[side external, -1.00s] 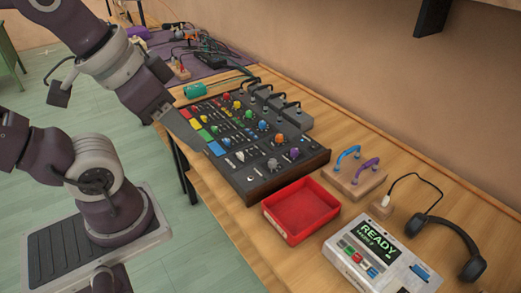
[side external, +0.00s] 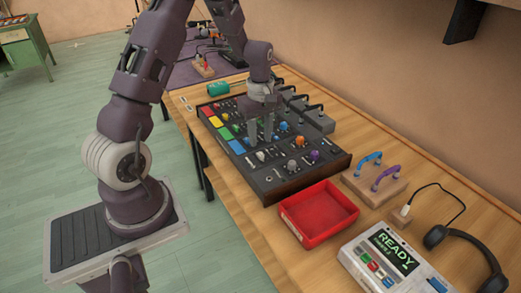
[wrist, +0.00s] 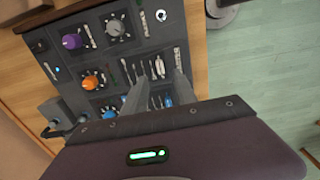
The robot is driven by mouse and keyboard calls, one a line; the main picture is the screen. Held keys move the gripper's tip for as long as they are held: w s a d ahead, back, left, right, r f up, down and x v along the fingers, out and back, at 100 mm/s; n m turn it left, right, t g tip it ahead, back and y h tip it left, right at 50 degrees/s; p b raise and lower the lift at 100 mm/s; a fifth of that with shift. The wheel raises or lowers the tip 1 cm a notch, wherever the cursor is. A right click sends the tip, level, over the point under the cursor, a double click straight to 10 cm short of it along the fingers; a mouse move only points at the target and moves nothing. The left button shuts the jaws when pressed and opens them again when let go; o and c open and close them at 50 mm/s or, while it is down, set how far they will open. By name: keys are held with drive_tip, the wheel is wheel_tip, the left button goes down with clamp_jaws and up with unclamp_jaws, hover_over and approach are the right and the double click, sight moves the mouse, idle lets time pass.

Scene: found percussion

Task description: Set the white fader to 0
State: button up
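The dark mixing panel (side external: 325,165) lies on the wooden table, with colored knobs, colored pads and slots. A small white cap (side external: 261,155), which looks like the white fader, shows just in front of my fingers. In the wrist view a whitish cap (wrist: 160,67) sits between and slightly beyond my fingertips, among thin slots. My gripper (side external: 260,141) points down over the panel. In the wrist view my gripper (wrist: 160,80) has its two fingers apart with nothing held. I cannot tell whether a finger touches the cap. The fader's scale marks are too small to read.
A red tray (side external: 320,213) stands in front of the panel. A device with a READY screen (side external: 393,254), headphones (side external: 470,245) and a wooden block with blue and purple handles (side external: 374,182) are to the right. Grey pedal-like boxes (side external: 315,120) line the panel's back edge.

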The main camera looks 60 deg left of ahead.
sight(261, 154)
wheel_tip(261, 154, down, 6)
drive_tip(key=shift+d+r, duration=0.1)
drive_tip(key=shift+r, duration=0.15)
clamp_jaws()
drive_tip(key=shift+w, duration=0.1)
idle(1.2)
